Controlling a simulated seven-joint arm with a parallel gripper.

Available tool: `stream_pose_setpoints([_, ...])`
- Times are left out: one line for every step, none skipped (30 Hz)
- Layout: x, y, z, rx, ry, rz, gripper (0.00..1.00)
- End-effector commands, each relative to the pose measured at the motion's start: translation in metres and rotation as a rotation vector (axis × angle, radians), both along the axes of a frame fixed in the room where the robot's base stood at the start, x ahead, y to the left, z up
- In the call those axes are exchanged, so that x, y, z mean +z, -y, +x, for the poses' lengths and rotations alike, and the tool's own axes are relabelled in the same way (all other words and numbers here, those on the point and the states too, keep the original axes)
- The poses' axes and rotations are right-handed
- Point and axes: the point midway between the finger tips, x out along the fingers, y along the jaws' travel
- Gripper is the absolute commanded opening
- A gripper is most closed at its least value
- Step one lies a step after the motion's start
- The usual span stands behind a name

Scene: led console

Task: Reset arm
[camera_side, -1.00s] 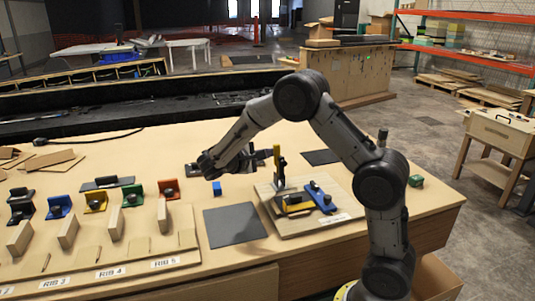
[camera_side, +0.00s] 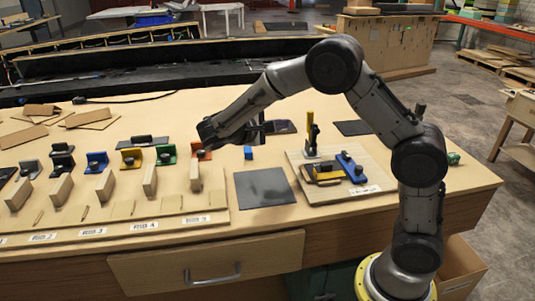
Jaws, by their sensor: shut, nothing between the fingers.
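My arm reaches in from the right side and bends over the table (camera_side: 350,225). My gripper (camera_side: 254,132) is shut and empty, held above the table near a small blue block (camera_side: 248,152); the wrist partly hides its fingers. A wooden board (camera_side: 365,203) at the right carries an upright yellow piece (camera_side: 310,132), a blue piece (camera_side: 350,168) and a black-and-yellow piece (camera_side: 325,171). Nothing on this board touches the gripper.
A dark square mat (camera_side: 264,188) lies left of the board. At the left stand several coloured brackets with black knobs, including a green one (camera_side: 166,154), and several wooden blocks on a labelled rack (camera_side: 120,226). A black trough (camera_side: 180,65) runs along the back.

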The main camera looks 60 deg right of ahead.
Motion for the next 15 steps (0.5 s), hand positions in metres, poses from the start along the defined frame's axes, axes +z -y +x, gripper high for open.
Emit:
stream_pose_setpoints([0.017,0.003,-0.004,-0.008,0.045,0.006,0.0])
stream_pose_setpoints([0.028,0.005,-0.009,-0.014,0.071,0.012,0.0])
stream_pose_setpoints([0.041,0.008,-0.019,-0.029,0.105,0.026,0.0])
stream_pose_setpoints([0.05,0.01,-0.029,-0.043,0.133,0.043,0.0])
stream_pose_setpoints([0.059,0.011,-0.039,-0.056,0.161,0.068,0.0])
stream_pose_setpoints([0.067,0.012,-0.055,-0.072,0.197,0.11,0.0])
stream_pose_setpoints([0.072,0.012,-0.067,-0.081,0.221,0.146,0.0])
stream_pose_setpoints([0.075,0.012,-0.079,-0.089,0.244,0.185,0.0])
stream_pose_setpoints([0.078,0.01,-0.095,-0.098,0.273,0.24,0.0])
stream_pose_setpoints([0.079,0.008,-0.106,-0.101,0.296,0.284,0.0])
stream_pose_setpoints([0.079,0.005,-0.118,-0.104,0.317,0.328,0.0])
stream_pose_setpoints([0.078,0.001,-0.132,-0.104,0.347,0.391,0.0])
stream_pose_setpoints([0.077,-0.003,-0.143,-0.102,0.369,0.439,0.0])
stream_pose_setpoints([0.075,-0.008,-0.154,-0.098,0.392,0.488,0.0])
stream_pose_setpoints([0.071,-0.016,-0.167,-0.09,0.423,0.556,0.0])
